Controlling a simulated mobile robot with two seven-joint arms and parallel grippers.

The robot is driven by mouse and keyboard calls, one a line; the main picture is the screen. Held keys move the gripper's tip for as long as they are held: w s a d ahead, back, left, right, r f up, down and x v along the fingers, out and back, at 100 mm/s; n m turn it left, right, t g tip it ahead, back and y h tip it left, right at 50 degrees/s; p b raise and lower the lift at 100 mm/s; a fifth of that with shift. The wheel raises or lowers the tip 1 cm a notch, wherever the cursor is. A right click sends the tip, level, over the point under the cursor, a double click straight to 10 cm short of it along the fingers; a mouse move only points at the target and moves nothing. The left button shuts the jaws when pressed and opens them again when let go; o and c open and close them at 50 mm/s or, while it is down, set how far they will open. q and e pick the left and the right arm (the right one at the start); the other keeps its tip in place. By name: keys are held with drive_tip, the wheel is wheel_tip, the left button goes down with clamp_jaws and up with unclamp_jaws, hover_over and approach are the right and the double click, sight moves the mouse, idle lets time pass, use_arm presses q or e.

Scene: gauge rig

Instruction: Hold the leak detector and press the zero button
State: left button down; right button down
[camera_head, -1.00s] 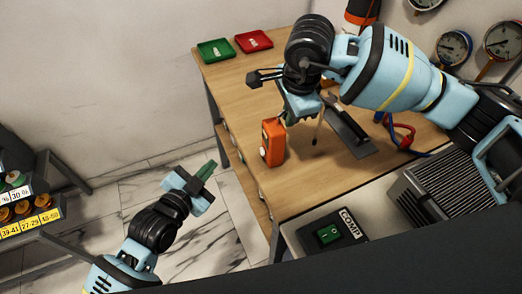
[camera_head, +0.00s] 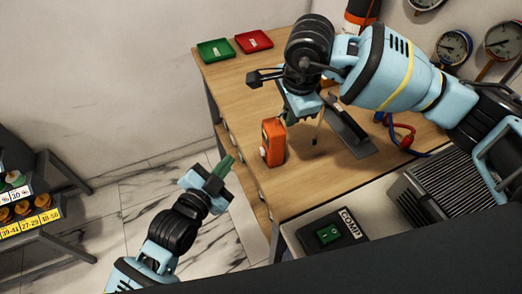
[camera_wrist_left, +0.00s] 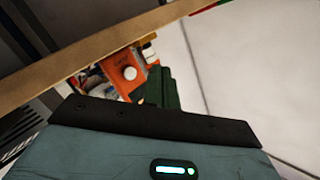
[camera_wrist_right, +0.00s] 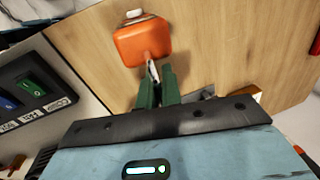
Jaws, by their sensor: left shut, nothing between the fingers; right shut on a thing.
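The orange leak detector (camera_head: 275,139) stands near the left edge of the wooden bench. It also shows in the left wrist view (camera_wrist_left: 117,82) and the right wrist view (camera_wrist_right: 143,43). Its round white button (camera_wrist_left: 130,73) faces left toward my left gripper, and also shows in the head view (camera_head: 263,151). My right gripper (camera_head: 288,120) is shut on the detector from its right side; a pale strip lies between the green fingers in the right wrist view. My left gripper (camera_head: 225,166) is shut and empty, left of the detector and apart from it, off the bench edge.
A green tray (camera_head: 215,49) and a red tray (camera_head: 253,41) lie on the far bench. A dark tool or holder (camera_head: 350,134) lies right of the detector. A COMP switch box (camera_head: 331,234) and a ribbed unit (camera_head: 440,190) are in front. A shelf (camera_head: 30,228) stands left.

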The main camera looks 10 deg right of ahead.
use_arm(q)
drive_tip(key=shift+w+d, duration=0.2)
drive_tip(key=shift+d, duration=1.1)
drive_tip(key=shift+w+d, duration=0.15)
drive_tip(key=shift+d, duration=1.1)
drive_tip(key=shift+d, duration=0.1)
drive_tip(key=shift+d, duration=0.3)
drive_tip(key=shift+w+d, duration=0.1)
drive_tip(key=shift+d, duration=0.35)
idle(0.9)
drive_tip(key=shift+a, duration=0.9)
drive_tip(key=a, duration=0.2)
drive_tip(key=s+a, duration=0.1)
drive_tip(key=a, duration=0.2)
idle(0.5)
